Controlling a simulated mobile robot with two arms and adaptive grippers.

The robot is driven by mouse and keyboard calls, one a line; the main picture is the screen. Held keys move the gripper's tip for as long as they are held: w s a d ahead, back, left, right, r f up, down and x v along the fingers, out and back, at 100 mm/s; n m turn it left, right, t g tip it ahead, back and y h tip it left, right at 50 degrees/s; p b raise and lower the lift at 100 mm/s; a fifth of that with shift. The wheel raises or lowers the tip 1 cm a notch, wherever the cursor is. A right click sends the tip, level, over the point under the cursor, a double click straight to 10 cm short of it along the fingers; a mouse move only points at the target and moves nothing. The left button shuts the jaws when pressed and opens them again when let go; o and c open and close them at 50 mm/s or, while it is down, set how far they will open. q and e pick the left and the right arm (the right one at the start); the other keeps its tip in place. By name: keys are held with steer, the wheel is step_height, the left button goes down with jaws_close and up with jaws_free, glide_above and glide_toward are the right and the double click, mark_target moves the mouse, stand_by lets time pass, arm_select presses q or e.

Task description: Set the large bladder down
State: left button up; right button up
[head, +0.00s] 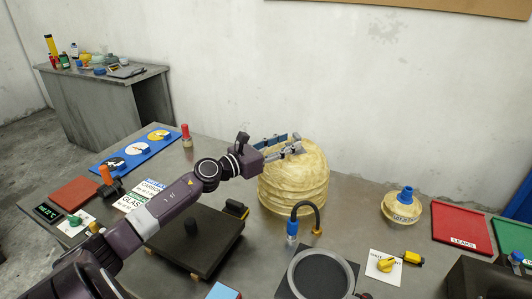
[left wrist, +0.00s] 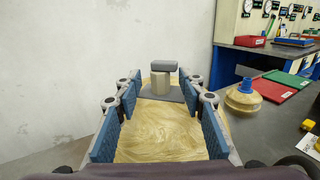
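The large bladder (head: 293,187) is a pale yellow, ribbed, rounded bag standing upright on the grey table near the wall; its base appears to rest on the tabletop. Its top also shows in the left wrist view (left wrist: 160,132). My left gripper (head: 290,147) is at the top of the bladder, coming in from the left. In the left wrist view its blue-padded fingers are spread apart, with a grey capped fitting (left wrist: 161,82) between them; gaps show on both sides of the fitting. My right gripper is not in view.
A small bladder (head: 402,208) with a blue cap stands to the right, before a red LEAKS tray (head: 462,228). A blue-ended hose (head: 292,228) and a ring on a black plate (head: 346,272) are close in front. Bare table lies between the two bladders.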

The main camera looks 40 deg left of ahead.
arm_select(q)
steer(key=b+v, duration=0.1)
steer(key=v, duration=0.7)
steer(key=shift+s, duration=0.3)
